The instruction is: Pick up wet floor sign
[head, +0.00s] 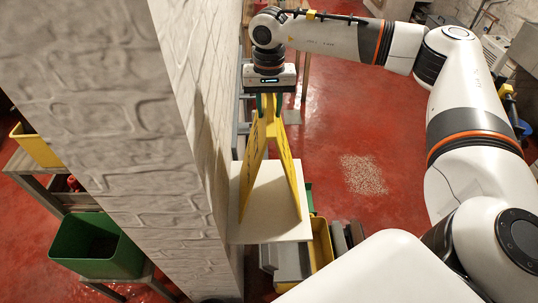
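The yellow wet floor sign (288,172) stands upright on a small white tabletop (268,200), its two panels spread apart like an A. Dark lettering shows on its panels. My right arm comes in from the right and my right gripper (268,104) points down at the top of the sign. My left gripper is out of view.
A pale brick wall (130,130) runs close along the left of the tabletop. A yellow bin (321,243) and grey containers (287,262) are beside and below the tabletop. A green bin (95,247) is beyond the wall. Red floor (330,120) is open to the right.

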